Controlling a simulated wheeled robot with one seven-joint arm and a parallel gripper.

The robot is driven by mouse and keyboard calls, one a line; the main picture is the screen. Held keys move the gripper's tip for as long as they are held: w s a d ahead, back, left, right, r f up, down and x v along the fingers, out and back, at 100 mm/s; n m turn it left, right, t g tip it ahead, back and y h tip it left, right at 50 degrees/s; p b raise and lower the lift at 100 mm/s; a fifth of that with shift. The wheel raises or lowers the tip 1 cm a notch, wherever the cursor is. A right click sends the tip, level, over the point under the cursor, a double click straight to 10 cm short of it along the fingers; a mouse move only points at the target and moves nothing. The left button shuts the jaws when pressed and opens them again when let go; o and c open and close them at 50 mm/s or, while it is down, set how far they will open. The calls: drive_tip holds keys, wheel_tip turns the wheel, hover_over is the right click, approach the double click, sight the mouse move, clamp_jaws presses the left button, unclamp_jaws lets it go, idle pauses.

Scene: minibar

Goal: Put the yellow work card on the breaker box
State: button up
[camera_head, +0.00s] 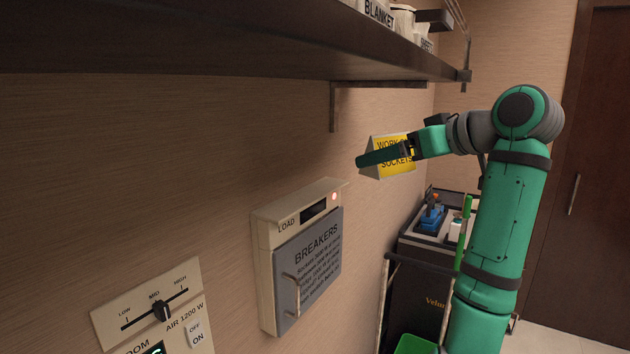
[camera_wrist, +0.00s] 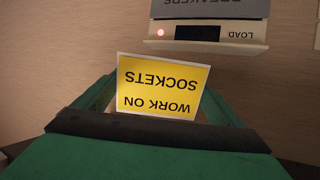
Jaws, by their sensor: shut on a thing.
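The yellow work card (camera_head: 392,158) is a folded tent sign reading "WORK ON SOCKETS". My gripper (camera_head: 408,148) is shut on it and holds it in the air, up and to the right of the breaker box (camera_head: 297,255). In the wrist view the card (camera_wrist: 160,88) shows upside down between the fingers of my gripper (camera_wrist: 158,115). The breaker box (camera_wrist: 208,38) lies beyond it there, apart from the card. The box is wall-mounted, with a beige top, a lit red lamp, a LOAD display and a grey BREAKERS door with a handle.
A shelf (camera_head: 230,40) with labelled containers overhangs the wall above the box. A wall control panel (camera_head: 150,305) with a slider is at lower left. A brown door (camera_head: 590,180) is at right.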

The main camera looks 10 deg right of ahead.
hover_over(324, 193)
wheel_tip(324, 193, down, 2)
drive_tip(key=shift+d+f, duration=0.1)
drive_tip(key=shift+d, duration=0.05)
drive_tip(key=shift+f, duration=0.45)
drive_tip(key=shift+d+f, duration=0.1)
drive_tip(key=shift+f, duration=0.2)
drive_tip(key=f, duration=0.3)
drive_tip(key=shift+a+f, duration=0.15)
drive_tip(key=shift+a, duration=0.2)
drive_tip(key=shift+d, duration=0.1)
drive_tip(key=o, duration=0.8)
